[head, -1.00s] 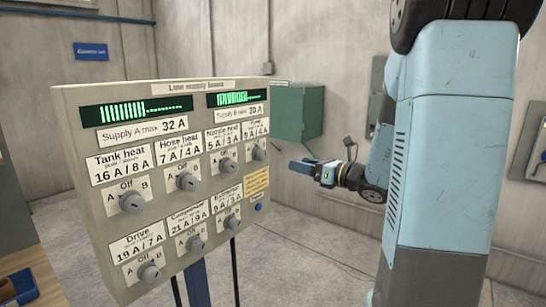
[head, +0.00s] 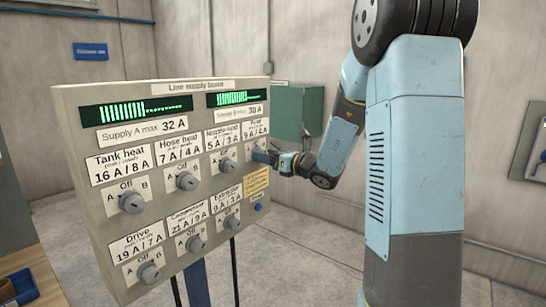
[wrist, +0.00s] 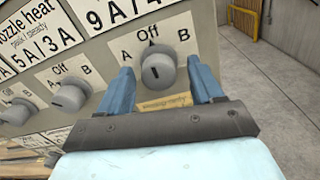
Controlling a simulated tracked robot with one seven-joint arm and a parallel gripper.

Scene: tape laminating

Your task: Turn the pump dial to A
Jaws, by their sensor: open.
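The pump dial (wrist: 160,72) is a grey round knob with a dark mark on its face. It is the rightmost knob in the top row of the line supply board (head: 75,150). Its label reads 9 A / 4 A, with A to its left, Off above and B to its right. The mark looks roughly upright, near Off. My gripper (head: 264,157) is open at the board's right edge and largely covers the dial in the head view. In the wrist view its blue fingers stand either side of the knob, with gaps showing; whether they reach around it I cannot tell.
The nozzle heat dial (wrist: 71,97) is left of the pump dial. A green box (head: 300,112) hangs on the wall behind. The floor right of the board is clear.

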